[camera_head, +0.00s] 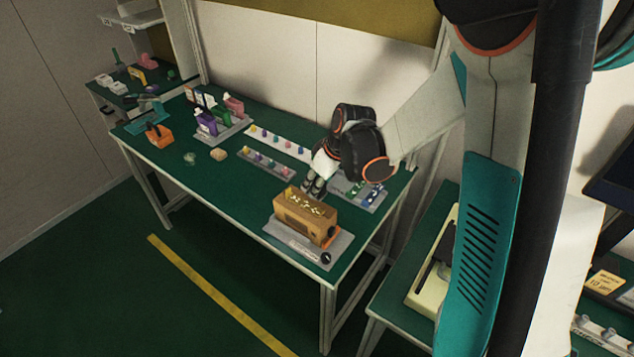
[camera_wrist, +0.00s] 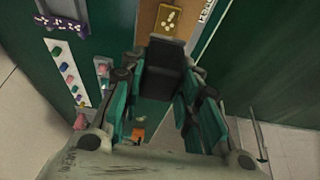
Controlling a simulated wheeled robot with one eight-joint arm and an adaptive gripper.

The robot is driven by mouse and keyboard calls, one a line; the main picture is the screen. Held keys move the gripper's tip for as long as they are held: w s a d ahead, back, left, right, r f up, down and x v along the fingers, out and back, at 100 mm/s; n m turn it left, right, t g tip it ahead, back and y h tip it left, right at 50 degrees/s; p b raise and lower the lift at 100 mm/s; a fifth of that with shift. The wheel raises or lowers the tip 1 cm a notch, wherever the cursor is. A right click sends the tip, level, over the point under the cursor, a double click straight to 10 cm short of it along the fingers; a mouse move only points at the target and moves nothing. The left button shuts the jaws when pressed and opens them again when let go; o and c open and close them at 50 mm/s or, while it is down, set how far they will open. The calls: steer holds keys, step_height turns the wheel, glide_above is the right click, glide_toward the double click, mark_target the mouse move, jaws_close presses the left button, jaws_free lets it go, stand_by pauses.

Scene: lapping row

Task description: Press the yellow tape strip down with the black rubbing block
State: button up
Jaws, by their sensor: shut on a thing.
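A tan box (camera_head: 306,220) stands on a grey plate (camera_head: 283,242) near the front right corner of the green bench. Its top carries pale yellow marks (camera_head: 304,203), also seen on a yellow patch in the wrist view (camera_wrist: 170,17); I cannot tell whether this is the tape strip. My gripper (camera_head: 313,185) is low over the bench, just behind the box. In the wrist view its teal fingers are shut on a black block (camera_wrist: 164,75), which I take for the rubbing block. The head view does not show the block clearly, nor whether it touches anything.
A tray of small parts (camera_head: 360,192) lies right of my gripper. A white strip with coloured knobs (camera_head: 282,145) and a grey one (camera_head: 265,163) lie to the left. An orange item (camera_head: 158,135) and coloured holders (camera_head: 212,118) stand farther left. The bench's front middle is clear.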

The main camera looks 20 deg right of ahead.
steer(key=shift+f, duration=0.1)
steer(key=shift+f+b, duration=2.5)
steer(key=shift+f, duration=0.4)
steer(key=shift+s+f+b, duration=0.1)
steer(key=shift+f+b, duration=0.45)
stand_by(0.4)
steer(key=shift+r+p, duration=2.45)
steer(key=shift+r, duration=1.1)
